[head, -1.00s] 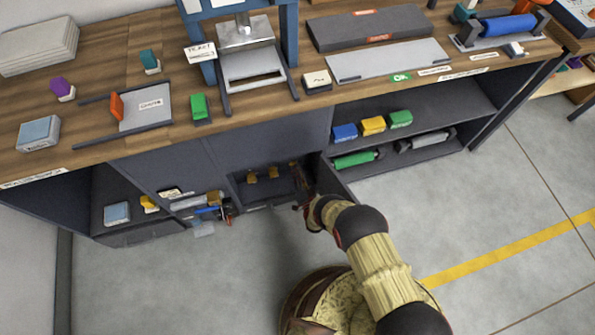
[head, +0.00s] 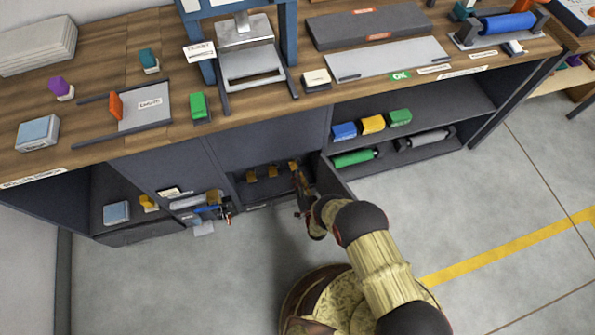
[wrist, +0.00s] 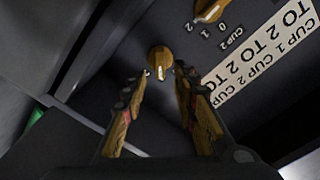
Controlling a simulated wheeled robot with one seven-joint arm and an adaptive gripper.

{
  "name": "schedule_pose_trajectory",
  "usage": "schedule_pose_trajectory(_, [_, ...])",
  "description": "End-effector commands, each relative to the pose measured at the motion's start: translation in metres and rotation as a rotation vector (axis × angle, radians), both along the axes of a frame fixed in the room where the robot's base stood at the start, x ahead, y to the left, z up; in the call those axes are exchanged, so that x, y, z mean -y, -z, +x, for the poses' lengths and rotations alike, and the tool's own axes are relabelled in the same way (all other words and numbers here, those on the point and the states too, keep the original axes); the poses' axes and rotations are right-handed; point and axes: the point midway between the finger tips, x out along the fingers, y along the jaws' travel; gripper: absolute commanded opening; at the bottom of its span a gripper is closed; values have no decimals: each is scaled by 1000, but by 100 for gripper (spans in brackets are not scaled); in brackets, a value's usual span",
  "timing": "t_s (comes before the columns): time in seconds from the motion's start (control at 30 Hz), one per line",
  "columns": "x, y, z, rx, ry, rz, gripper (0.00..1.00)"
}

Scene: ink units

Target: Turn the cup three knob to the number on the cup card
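Several ochre knobs (head: 272,171) sit in a row in the dark open cabinet bay under the bench. In the wrist view, one knob (wrist: 160,62) with a pale pointer mark lies just beyond and between my fingertips, with a gap on both sides. A second knob (wrist: 209,10) beside it has the label CUP 2 and the numbers 0, 1 and 2. A white printed strip (wrist: 262,55) shows CUP 1, CUP 2 and repeated TO 2; part of it is cut off. My gripper (wrist: 163,74) is open and empty, also seen in the head view (head: 297,174).
An open door (head: 338,176) stands to the right of the bay, close to my arm. Green (head: 355,158) and grey rollers lie on the shelf further right. Tools and a card (head: 203,228) are left of the bay. The floor in front is clear.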

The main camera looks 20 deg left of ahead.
Motion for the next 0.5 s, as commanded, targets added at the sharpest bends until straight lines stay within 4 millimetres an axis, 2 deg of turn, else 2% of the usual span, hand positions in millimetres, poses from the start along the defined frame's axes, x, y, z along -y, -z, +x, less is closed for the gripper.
schedule_pose_trajectory(0.1, [14, 1, -22, -4, 0, -2, 29])
schedule_pose_trajectory(0.3, [32, 1, -52, -2, 0, -1, 29])
schedule_pose_trajectory(0.5, [41, 0, -67, 0, 0, 0, 29])
